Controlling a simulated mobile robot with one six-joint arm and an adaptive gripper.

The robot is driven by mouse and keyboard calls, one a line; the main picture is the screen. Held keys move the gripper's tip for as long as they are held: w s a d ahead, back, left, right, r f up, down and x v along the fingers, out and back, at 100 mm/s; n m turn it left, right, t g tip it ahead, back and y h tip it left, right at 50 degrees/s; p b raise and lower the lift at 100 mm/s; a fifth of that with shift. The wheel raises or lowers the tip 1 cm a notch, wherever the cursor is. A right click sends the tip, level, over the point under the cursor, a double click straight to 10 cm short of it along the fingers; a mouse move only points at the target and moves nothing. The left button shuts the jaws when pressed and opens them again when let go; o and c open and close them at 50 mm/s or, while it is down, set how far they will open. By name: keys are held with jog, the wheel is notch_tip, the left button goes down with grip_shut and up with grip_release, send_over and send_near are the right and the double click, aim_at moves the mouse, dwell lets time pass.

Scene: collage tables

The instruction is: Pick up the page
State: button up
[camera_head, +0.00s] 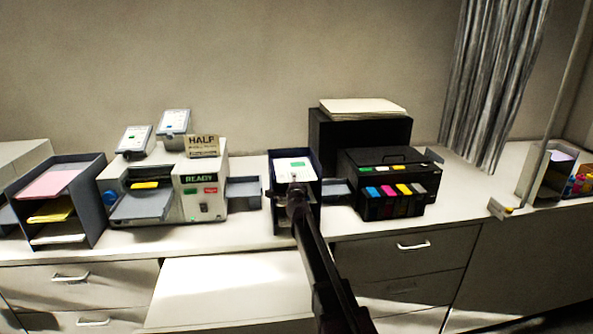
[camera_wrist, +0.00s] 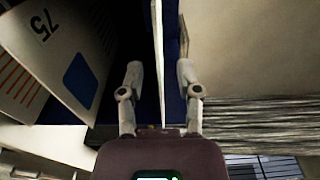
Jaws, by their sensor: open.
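A white page with a green mark (camera_head: 292,166) lies on top of the dark blue tray stand (camera_head: 308,190) in the middle of the counter. My gripper (camera_head: 296,196) is at the front of this stand, small and dark in the head view. In the wrist view my gripper (camera_wrist: 160,92) is open. A thin pale edge (camera_wrist: 158,60) runs between its two fingers, apart from both, with dark blue tray surfaces beside it. It looks like the page seen edge-on, but I cannot be sure. The page's far part is hidden.
A white printer marked READY (camera_head: 200,190) stands left of the stand, a black printer with coloured cartridges (camera_head: 390,182) right. A paper tower (camera_head: 95,195) is at far left. In the wrist view, a panel marked 75 (camera_wrist: 60,55) is close on the left.

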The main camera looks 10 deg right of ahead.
jog(key=shift+w, duration=0.5)
grip_shut()
